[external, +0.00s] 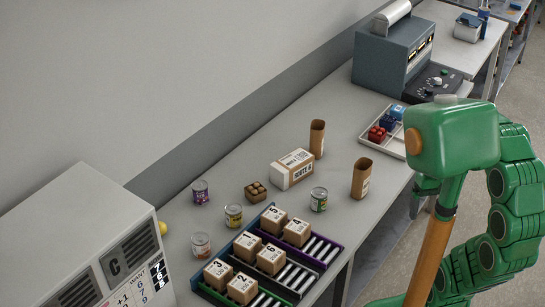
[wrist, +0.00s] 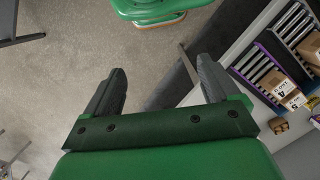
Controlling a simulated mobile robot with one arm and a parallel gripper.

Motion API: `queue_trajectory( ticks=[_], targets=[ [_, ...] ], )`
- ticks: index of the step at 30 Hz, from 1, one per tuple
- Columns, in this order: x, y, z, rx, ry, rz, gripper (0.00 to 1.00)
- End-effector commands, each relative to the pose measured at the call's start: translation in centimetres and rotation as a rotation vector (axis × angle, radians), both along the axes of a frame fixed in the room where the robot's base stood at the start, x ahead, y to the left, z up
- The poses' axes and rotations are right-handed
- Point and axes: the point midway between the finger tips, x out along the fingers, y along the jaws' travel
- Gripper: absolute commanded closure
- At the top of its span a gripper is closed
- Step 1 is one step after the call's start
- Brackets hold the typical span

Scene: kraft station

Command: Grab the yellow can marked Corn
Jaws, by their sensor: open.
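A can with a yellow label (external: 233,215) stands upright on the grey bench in the external view, between a purple can (external: 200,191) and a red-and-white can (external: 200,245). Its wording is too small to read. My gripper (wrist: 160,82) shows in the wrist view with its two dark fingers spread wide and nothing between them. It is over the floor, off the bench's edge, well away from the cans. A yellowish thing (wrist: 316,119) is cut off at the wrist view's right edge; I cannot tell which can it is.
A rack (external: 322,250) with rollers and numbered boxes lies along the bench's near edge, in front of the yellow can. A grey machine (external: 95,240) stands at left.

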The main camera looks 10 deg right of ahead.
Motion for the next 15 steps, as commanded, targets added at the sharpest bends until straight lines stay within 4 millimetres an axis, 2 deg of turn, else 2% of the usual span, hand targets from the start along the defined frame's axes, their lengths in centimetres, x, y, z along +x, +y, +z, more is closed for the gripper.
queue_trajectory(
  ticks=[8, 15],
  targets=[
    [2.7, 2.7, 0.5, 0.058, 0.025, -0.051, 0.11],
    [6.3, 6.7, 1.3, 0.135, 0.068, -0.125, 0.11]
  ],
)
